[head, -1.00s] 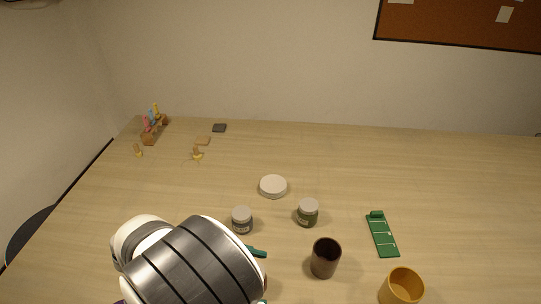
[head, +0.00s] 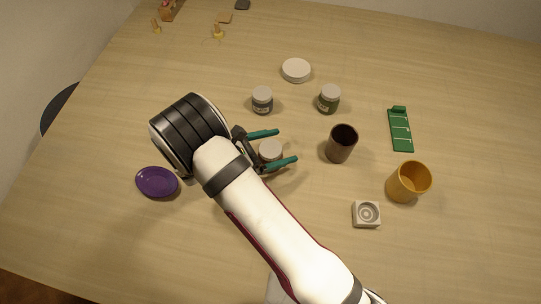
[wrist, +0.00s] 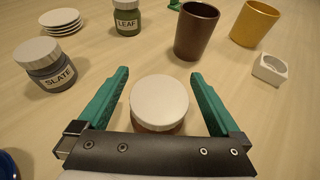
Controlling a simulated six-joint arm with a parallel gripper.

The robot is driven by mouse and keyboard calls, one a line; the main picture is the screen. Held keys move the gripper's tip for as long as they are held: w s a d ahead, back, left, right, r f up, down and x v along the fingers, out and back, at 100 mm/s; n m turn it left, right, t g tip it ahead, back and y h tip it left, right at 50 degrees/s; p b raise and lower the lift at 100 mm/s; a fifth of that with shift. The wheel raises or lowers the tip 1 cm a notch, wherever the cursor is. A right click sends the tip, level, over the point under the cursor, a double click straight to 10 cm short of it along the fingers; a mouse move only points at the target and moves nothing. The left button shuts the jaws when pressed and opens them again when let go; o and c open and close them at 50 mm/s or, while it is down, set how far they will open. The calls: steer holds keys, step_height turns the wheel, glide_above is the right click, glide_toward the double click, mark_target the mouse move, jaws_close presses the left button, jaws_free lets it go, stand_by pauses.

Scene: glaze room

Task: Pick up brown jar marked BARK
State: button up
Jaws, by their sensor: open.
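A jar with a white lid (wrist: 159,98) stands between the two teal fingers of my gripper (wrist: 160,74) in the wrist view. A little brown body shows under the lid; its label is hidden. In the head view the same jar (head: 270,147) stands on the table between the fingers of my gripper (head: 287,146). The fingers are open, one on each side, with a gap to the jar. Two other white-lidded jars stand farther off: one marked SLATE (wrist: 50,67) and a green one marked LEAF (wrist: 127,20).
A dark brown cup (head: 341,146) and a yellow cup (head: 408,183) stand to the right. A small white square block (head: 366,214) lies below them. A purple dish (head: 157,182) lies left of my arm. White stacked dishes (head: 296,71) and a green strip (head: 400,131) lie farther back.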

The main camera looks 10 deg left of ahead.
steer(key=shift+w+d+f, duration=0.15)
steer(key=shift+w+d, duration=0.05)
steer(key=shift+d, duration=0.05)
jaws_close()
stand_by(0.3)
